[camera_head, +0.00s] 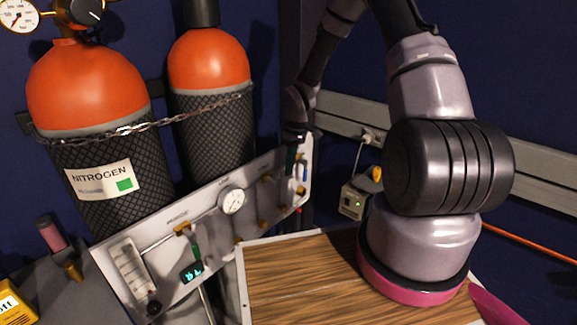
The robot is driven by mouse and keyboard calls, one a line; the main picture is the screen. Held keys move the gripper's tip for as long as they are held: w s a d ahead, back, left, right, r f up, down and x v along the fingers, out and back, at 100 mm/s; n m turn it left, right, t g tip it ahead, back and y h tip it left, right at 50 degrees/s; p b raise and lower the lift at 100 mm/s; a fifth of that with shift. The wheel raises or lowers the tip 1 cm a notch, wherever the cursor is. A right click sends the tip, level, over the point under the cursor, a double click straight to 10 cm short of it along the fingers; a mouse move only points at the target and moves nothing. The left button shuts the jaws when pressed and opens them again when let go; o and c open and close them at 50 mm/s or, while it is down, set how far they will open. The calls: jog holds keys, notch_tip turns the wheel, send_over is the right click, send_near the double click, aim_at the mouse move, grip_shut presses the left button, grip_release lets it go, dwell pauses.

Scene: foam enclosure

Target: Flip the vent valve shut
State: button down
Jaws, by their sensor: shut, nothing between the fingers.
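The grey gas panel (160,262) slopes across the middle in front of the cylinders. At its right end are small brass valves with a blue handle (305,173) and a reddish one. My gripper (290,165) points down at the panel's right end, just left of the blue handle. It is shut and empty. I cannot tell whether it touches anything.
Two orange-topped cylinders, one labelled nitrogen (95,180), stand behind the panel, held by a chain (150,124). A round gauge (231,201) and a flowmeter (130,266) are on the panel. A small box (352,201) hangs right.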

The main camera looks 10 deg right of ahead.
aim_at(290, 178)
jog(key=shift+w+d+f+g+y, duration=0.1)
jog(key=shift+d+f+g+y, duration=0.05)
jog(key=shift+f+g+y, duration=0.35)
jog(key=shift+w+d+f+g+y, duration=0.15)
jog(key=shift+f+g+y, duration=0.15)
jog(key=shift+f+y, duration=0.25)
jog(key=shift+s+f+g+y, duration=0.1)
jog(key=shift+f+g+y, duration=0.65)
jog(key=shift+y, duration=0.4)
jog(key=shift+s+a+f, duration=0.1)
jog(key=shift+a+f, duration=0.1)
jog(key=shift+f, duration=0.6)
